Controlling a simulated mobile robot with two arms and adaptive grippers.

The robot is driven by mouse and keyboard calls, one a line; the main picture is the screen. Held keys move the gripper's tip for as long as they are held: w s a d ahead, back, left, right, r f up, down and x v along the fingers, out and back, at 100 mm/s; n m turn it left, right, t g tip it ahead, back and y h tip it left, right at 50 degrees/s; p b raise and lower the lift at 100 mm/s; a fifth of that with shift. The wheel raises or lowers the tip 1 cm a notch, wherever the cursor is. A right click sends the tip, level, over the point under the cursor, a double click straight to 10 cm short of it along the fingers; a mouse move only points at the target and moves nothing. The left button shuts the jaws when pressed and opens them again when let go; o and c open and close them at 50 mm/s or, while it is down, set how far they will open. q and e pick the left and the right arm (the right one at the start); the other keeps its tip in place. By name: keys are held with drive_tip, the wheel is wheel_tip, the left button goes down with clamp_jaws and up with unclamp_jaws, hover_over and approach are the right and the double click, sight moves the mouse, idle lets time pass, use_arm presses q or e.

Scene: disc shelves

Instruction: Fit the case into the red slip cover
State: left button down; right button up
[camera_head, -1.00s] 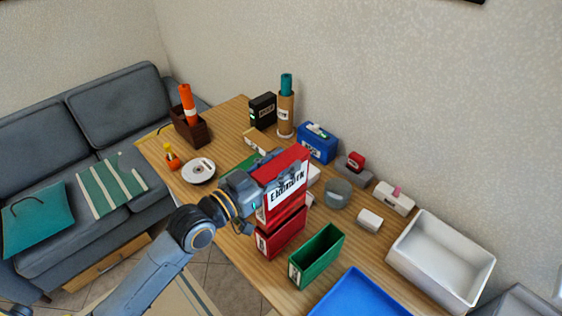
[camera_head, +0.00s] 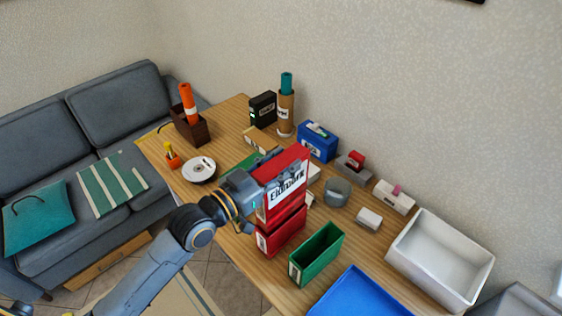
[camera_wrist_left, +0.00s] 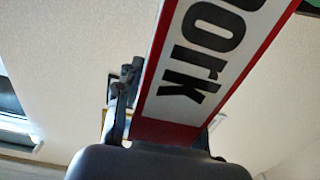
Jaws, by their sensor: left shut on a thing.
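A red case (camera_head: 296,160) with a white lettered label stands upright in my left gripper (camera_head: 270,182). The gripper is shut on it from the left side. In the left wrist view the case (camera_wrist_left: 165,131) runs up between the fingers, its label facing the camera. The red slip cover (camera_head: 281,237) stands upright on the table directly below the case. The case's lower end is at the cover's opening; I cannot tell whether it is inside. My right gripper is not in view.
An open green slip cover (camera_head: 316,256) stands close to the right of the red one. A blue tray (camera_head: 360,295) is at the front, and a white bin (camera_head: 440,260) at the right. A grey round container (camera_head: 337,192) and several small items stand behind.

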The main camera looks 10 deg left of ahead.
sight(279, 202)
use_arm(q)
drive_tip(key=shift+r+p, duration=0.1)
drive_tip(key=shift+p, duration=0.35)
idle(0.6)
drive_tip(key=shift+f+b, duration=1.15)
drive_tip(key=shift+f, duration=0.45)
drive_tip(key=shift+f+b, duration=3.4)
drive_tip(key=shift+f, duration=1.45)
drive_tip(key=c, duration=0.7)
unclamp_jaws()
drive_tip(key=shift+c, duration=0.2)
drive_tip(key=shift+s+f, duration=0.1)
drive_tip(key=shift+s+a, duration=0.2)
drive_tip(key=shift+s, duration=0.05)
drive_tip(key=v, duration=1.1)
drive_tip(key=shift+s, duration=0.15)
